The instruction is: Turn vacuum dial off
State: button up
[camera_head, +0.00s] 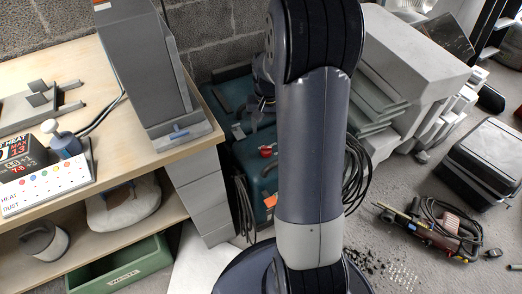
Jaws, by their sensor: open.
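A teal vacuum (262,180) stands on the floor to the right of the workbench. A small red dial (266,151) sits on its upper face. My arm stands in front and hides the vacuum's right side. The end of my arm shows in part beside the upper link, with my gripper (263,106) above the vacuum and apart from the red dial. My gripper is open and partly hidden. The dial's setting is too small to read.
The workbench (135,157) on the left carries a tall grey machine (150,70) at its right end. A green bin (122,270) is below. Black hose lies right of the vacuum. A dark case (483,165) and a tool (440,235) lie on the floor at right.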

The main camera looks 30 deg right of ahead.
aim_at(266, 147)
notch_tip(266, 147, down, 10)
jog(key=b, duration=0.3)
jog(key=shift+c, duration=0.2)
jog(key=c, duration=0.9)
